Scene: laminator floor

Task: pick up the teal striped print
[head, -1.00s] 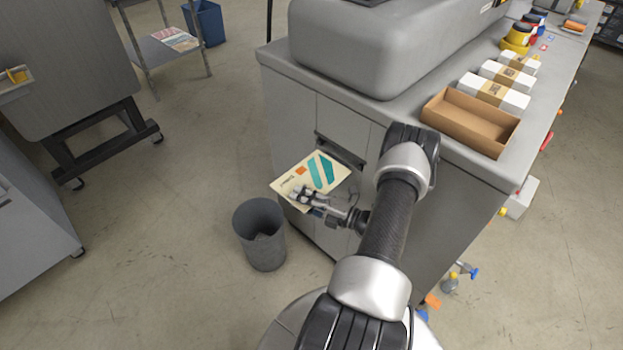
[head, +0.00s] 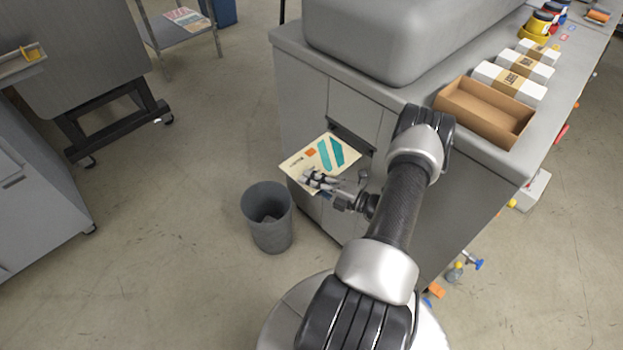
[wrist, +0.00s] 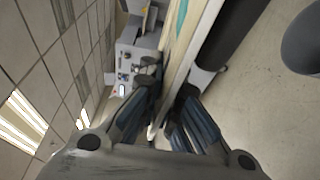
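The teal striped print (head: 325,155) is a cream sheet with teal bands and an orange patch. In the head view it juts out in front of the grey machine's side, just below a dark slot (head: 352,136). I cannot tell whether its far edge is still in the slot. My gripper (head: 318,180) is at the print's near edge. In the wrist view the print (wrist: 182,60) is seen nearly edge-on and runs between the two fingers of my gripper (wrist: 168,95). The fingertips lie close against it on both sides, and they look shut on it.
A grey bin (head: 268,220) stands on the floor below the print. The machine's counter (head: 465,142) carries an open cardboard box (head: 487,110) and white banded packs (head: 510,82). A wheeled cabinet (head: 85,55) is at left.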

